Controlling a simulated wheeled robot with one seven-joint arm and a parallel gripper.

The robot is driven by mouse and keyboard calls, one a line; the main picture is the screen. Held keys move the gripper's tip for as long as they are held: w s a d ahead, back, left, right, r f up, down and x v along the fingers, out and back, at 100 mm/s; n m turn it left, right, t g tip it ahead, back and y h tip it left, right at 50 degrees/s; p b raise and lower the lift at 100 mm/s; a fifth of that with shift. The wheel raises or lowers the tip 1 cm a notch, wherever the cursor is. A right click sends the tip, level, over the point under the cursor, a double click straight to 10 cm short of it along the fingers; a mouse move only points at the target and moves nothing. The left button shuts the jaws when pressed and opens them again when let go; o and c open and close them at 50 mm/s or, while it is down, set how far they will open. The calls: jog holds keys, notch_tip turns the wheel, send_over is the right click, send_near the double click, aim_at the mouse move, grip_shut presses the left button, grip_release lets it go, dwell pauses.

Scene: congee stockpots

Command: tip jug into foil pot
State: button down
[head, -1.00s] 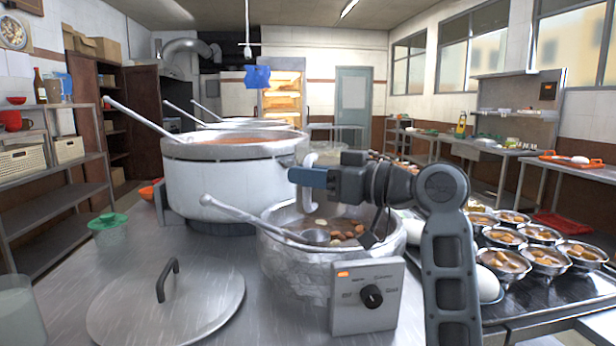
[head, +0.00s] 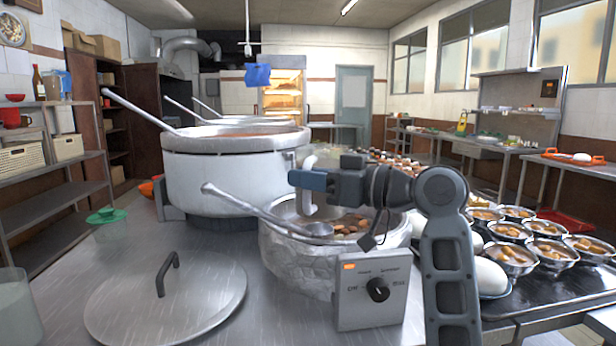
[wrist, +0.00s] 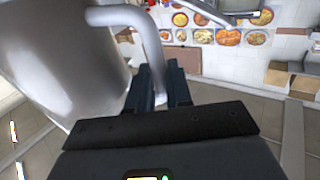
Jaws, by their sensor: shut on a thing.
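My gripper (head: 308,180) is shut on the pale handle (head: 308,206) of the metal jug above the foil pot. In the wrist view the jug (wrist: 60,65) fills the left side, with its bent handle (wrist: 150,42) running down to the fingers (wrist: 160,88). In the head view most of the jug is hidden behind my gripper. The foil pot (head: 295,265) has a crinkled silver outside and stands on the steel counter. Brown chunks in liquid (head: 352,224) show inside it, and a ladle (head: 260,210) rests in it. I cannot see any stream from the jug.
A large white stockpot (head: 225,180) stands behind the foil pot on the left. A control box (head: 370,290) stands in front, and a round lid (head: 165,300) lies at front left.

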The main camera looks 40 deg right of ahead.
aim_at(313, 157)
jog(key=shift+f+b, duration=0.85)
jog(key=shift+f, duration=0.2)
jog(key=shift+r+p, duration=0.35)
jog(key=shift+p, duration=0.25)
jog(key=shift+w+d+r+m+g+p, duration=0.15)
jog(key=shift+r+m+p, duration=0.8)
jog(key=shift+p, duration=1.05)
jog(key=shift+s+d+r+m+g+p, duration=0.1)
jog(key=shift+r+m+g+p, duration=0.15)
jog(key=shift+r+m+p, duration=1.2)
jog(key=shift+w+d+r+m+g+p, duration=0.15)
jog(key=shift+w+d+r+m+p, duration=0.2)
jog(key=shift+p, duration=1.3)
jog(key=shift+w+d+r+m+g+p, duration=0.1)
jog(key=shift+d+r+m+g+p, duration=0.25)
jog(key=shift+p, duration=1.25)
jog(key=shift+f, duration=0.15)
jog(key=shift+w+d+m+p, duration=0.2)
jog(key=shift+d+m+p, duration=0.05)
jog(key=shift+m+p, duration=0.3)
jog(key=shift+w+d+r+m+y+p, duration=0.25)
jog(key=shift+d+r+m+y+p, duration=0.15)
jog(key=shift+p, duration=0.55)
jog(key=shift+w+d+m+p, duration=0.3)
jog(key=shift+d+m+p, duration=0.4)
jog(key=shift+p, duration=0.35)
